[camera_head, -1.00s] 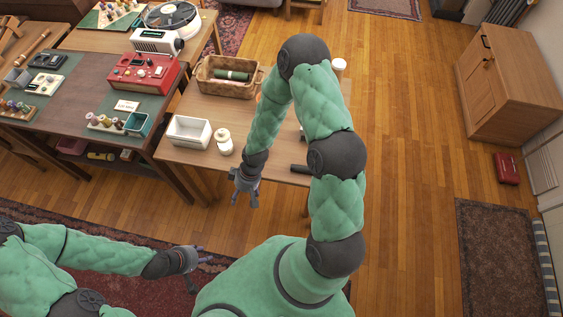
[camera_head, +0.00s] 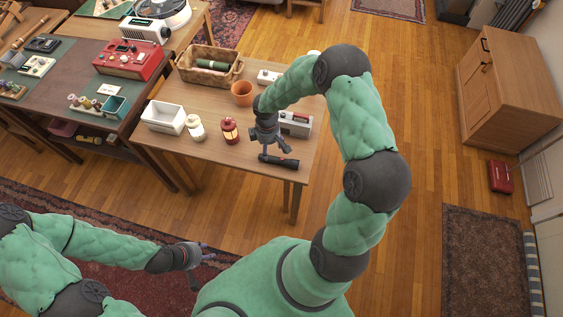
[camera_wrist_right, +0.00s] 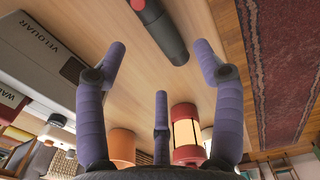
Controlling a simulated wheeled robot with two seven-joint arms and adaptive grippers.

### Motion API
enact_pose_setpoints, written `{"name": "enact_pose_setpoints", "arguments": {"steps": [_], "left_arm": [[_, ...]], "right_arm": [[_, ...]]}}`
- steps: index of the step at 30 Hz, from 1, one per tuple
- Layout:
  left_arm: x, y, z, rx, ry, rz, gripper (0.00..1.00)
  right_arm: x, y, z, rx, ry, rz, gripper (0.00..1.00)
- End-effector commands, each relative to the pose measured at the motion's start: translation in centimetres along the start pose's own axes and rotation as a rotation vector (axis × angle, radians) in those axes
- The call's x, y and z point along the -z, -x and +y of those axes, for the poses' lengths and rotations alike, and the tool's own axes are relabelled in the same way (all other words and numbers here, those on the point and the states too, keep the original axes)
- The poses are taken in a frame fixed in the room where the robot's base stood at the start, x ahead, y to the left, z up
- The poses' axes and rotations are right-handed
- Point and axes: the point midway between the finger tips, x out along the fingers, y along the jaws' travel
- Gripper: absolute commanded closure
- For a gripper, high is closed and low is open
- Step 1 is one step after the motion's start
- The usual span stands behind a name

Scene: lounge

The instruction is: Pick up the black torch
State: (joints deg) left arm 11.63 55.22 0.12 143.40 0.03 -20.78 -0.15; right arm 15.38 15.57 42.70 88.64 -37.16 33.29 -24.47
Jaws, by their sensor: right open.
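The black torch (camera_head: 279,161) lies on the wooden table (camera_head: 215,151) close to its front edge. It also shows at the top of the right wrist view (camera_wrist_right: 163,30), with a red part at one end. My right gripper (camera_head: 268,143) is open and empty, just above and beside the torch in the head view. In the right wrist view its spread fingers (camera_wrist_right: 160,62) are apart from the torch, which lies beyond the fingertips. My left gripper (camera_head: 205,257) is low at the left, away from the table; its fingers are too small to judge.
Near the right gripper stand a red lantern (camera_head: 230,131), a grey radio-like box (camera_head: 295,123) and an orange pot (camera_head: 242,94). A white jar (camera_head: 196,128), a white bin (camera_head: 164,117) and a wicker basket (camera_head: 209,66) are further left and back.

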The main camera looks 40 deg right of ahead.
Motion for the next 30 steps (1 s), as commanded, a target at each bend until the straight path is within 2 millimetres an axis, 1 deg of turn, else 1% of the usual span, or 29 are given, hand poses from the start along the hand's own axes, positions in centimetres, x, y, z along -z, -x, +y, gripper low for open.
{"name": "enact_pose_setpoints", "arguments": {"steps": [1, 5, 8, 15, 18, 23, 24, 26, 27, 29, 30], "left_arm": [[0.0, -0.2, -0.1, 0.000, 0.000, -0.001, 0.60], [0.0, -0.4, -0.1, 0.000, 0.000, -0.001, 0.60], [0.0, -0.8, -0.3, 0.000, 0.000, -0.001, 0.60], [0.0, -1.9, -0.7, 0.000, 0.000, -0.001, 0.60], [0.0, -2.0, -0.7, 0.000, 0.000, -0.001, 0.60], [0.0, -1.9, -0.7, 0.000, 0.000, -0.001, 0.60], [0.0, -1.9, -0.7, 0.000, 0.000, -0.001, 0.60], [0.0, -1.9, -0.7, 0.000, 0.000, -0.001, 0.60], [0.0, -1.9, -0.7, 0.000, 0.000, -0.001, 0.60], [0.0, -1.9, -0.7, 0.000, 0.000, -0.001, 0.60], [0.0, -1.9, -0.7, 0.000, 0.000, -0.001, 0.60]], "right_arm": [[0.0, -0.6, 0.0, 0.000, 0.001, 0.000, 0.31], [0.0, -1.2, 0.0, 0.000, 0.001, 0.000, 0.31], [-0.1, -2.1, -0.1, 0.001, 0.000, 0.001, 0.31], [-0.2, -5.5, -0.3, 0.001, -0.001, 0.001, 0.31], [-0.2, -6.0, -0.2, -0.001, -0.001, 0.002, 0.31], [-0.2, -5.9, -0.2, -0.001, -0.001, 0.002, 0.31], [-0.2, -5.9, -0.2, -0.001, -0.001, 0.002, 0.34], [-0.2, -5.9, -0.2, -0.001, -0.001, 0.002, 0.51], [-0.2, -5.9, -0.3, -0.001, -0.001, 0.002, 0.62], [-0.2, -5.9, -0.3, 0.000, -0.001, 0.002, 0.79], [-0.2, -5.9, -0.3, 0.000, -0.001, 0.002, 0.91]]}}
